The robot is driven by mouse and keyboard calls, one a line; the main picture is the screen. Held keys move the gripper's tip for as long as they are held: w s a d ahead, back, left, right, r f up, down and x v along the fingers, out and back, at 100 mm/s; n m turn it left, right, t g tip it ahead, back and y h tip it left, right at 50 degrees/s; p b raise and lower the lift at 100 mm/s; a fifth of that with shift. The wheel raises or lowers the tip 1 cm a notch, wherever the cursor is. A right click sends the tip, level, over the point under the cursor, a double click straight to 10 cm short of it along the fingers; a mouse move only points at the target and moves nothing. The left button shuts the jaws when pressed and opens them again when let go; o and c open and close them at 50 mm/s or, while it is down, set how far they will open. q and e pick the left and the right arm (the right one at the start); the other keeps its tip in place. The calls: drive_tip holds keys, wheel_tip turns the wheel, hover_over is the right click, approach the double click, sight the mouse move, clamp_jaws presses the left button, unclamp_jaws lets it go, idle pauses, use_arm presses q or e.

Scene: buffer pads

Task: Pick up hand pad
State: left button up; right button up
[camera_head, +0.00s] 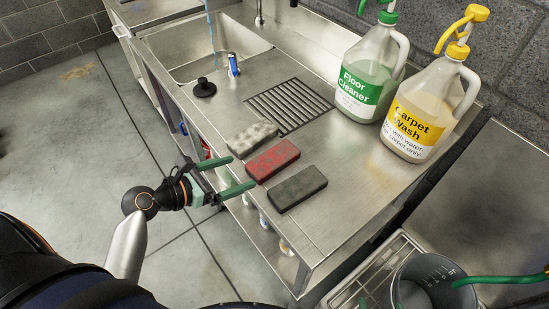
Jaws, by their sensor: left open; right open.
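Three hand pads lie in a row on the steel counter: a light grey speckled pad (252,136), a red pad (273,160) in the middle, and a dark grey pad (297,188) nearest the front right. My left gripper (244,172) is open and empty at the counter's left edge. Its two green fingers point toward the left end of the red pad, one tip on each side of that end. I cannot tell whether either finger touches a pad or how high it is above the counter. My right gripper is not in view.
A Floor Cleaner jug (369,76) and a Carpet Wash jug (425,112) stand at the back right. A drain grate (290,106), black plunger-like stopper (204,88) and sink (200,50) lie beyond the pads. A grey bucket (432,282) stands lower right. The counter right of the pads is clear.

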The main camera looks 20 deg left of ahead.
sight(260, 166)
use_arm(q)
drive_tip(key=x, duration=0.7)
drive_tip(key=shift+w+d+f, duration=0.15)
drive_tip(key=shift+d+f, duration=0.15)
drive_tip(key=c, duration=1.3)
drive_tip(key=shift+o, duration=0.2)
drive_tip(key=shift+r, duration=0.15)
